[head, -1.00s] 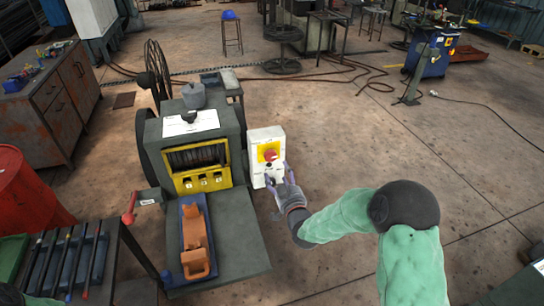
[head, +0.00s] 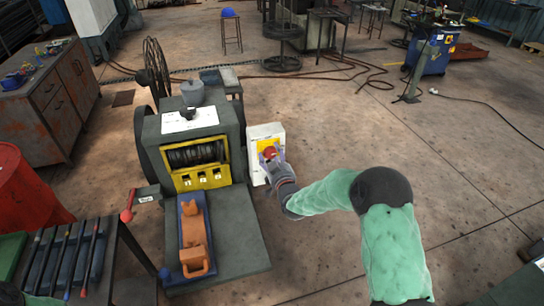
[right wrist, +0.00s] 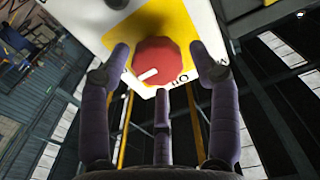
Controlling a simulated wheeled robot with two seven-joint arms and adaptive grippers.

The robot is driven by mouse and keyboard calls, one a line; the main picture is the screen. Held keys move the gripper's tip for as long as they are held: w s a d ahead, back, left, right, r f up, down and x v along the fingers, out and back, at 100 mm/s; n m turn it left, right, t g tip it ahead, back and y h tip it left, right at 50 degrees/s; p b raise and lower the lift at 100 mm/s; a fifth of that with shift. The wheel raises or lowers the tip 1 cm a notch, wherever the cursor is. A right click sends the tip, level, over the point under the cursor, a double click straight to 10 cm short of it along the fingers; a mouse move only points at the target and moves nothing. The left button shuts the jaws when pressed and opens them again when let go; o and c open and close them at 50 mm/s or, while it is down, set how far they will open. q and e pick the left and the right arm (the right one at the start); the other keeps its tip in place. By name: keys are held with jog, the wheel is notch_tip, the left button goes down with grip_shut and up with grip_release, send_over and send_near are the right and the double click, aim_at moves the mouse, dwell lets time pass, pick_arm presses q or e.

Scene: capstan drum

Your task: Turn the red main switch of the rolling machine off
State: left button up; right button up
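The red main switch (head: 269,152) is a round knob on a yellow plate on the white box beside the rolling machine (head: 190,130). In the right wrist view, the red knob (right wrist: 157,62) has a white mark pointing to the lower left, and part of a dark label shows beside it. My right gripper (head: 272,158) is in front of the switch. In the right wrist view, its purple fingers (right wrist: 162,65) stand on either side of the knob with visible gaps, and a third finger is below it. They are open, apart from the knob's sides. My left gripper is not in view.
A red-knobbed lever (head: 128,215) stands at the machine's left front. An orange part (head: 193,235) lies in a blue tray on the front plate. A rack of rods (head: 65,260) is at lower left. The floor to the right is mostly free.

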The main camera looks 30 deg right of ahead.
jog(key=c, duration=0.7)
jog(key=shift+o, duration=0.2)
jog(key=shift+r, duration=0.1)
jog(key=shift+d+r+n+b, duration=0.1)
jog(key=shift+r+n+b, duration=0.05)
jog(key=shift+n+b, duration=0.3)
jog(key=shift+w+n+b, duration=0.1)
jog(key=shift+n+b, duration=0.95)
jog(key=shift+n, duration=0.2)
jog(key=n+b, duration=0.3)
jog(key=n, duration=0.1)
jog(key=shift+r, duration=0.1)
jog(key=n+b, duration=0.2)
jog(key=n, duration=0.4)
jog(key=shift+a, duration=0.2)
jog(key=n+b, duration=0.1)
jog(key=n, duration=0.3)
jog(key=shift+a+n, duration=0.1)
jog(key=shift+n, duration=0.2)
jog(key=shift+f, duration=0.3)
